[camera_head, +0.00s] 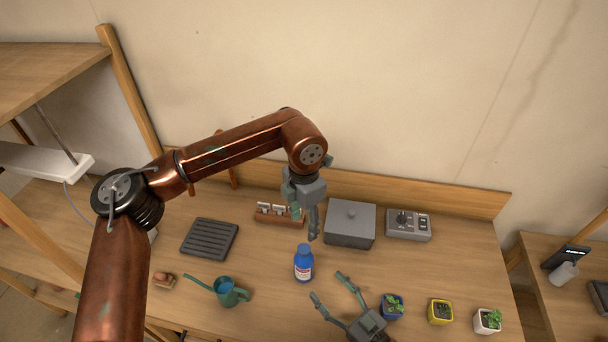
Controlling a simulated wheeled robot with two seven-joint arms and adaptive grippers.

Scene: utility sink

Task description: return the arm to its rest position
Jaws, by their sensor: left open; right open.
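My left arm comes in from the left as a bent copper-coloured arm. My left gripper (306,222) points down above the back middle of the wooden table (275,305). It is open, with no object seen between its fingers. It partly hides the space between a small brown rack and a grey lidded box. My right gripper (328,289) is at the front middle of the table, low in the picture. Its two fingers are spread apart and empty, pointing up and left. A blue bottle (303,263) stands upright between the two grippers, apart from both.
On the table are a dark ribbed tray (209,238), a brown rack (279,216), a grey lidded box (350,224), a control box (408,225) and a teal watering can (229,292). Potted plants in blue (392,307), yellow (440,311) and white (487,321) pots stand at front right.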

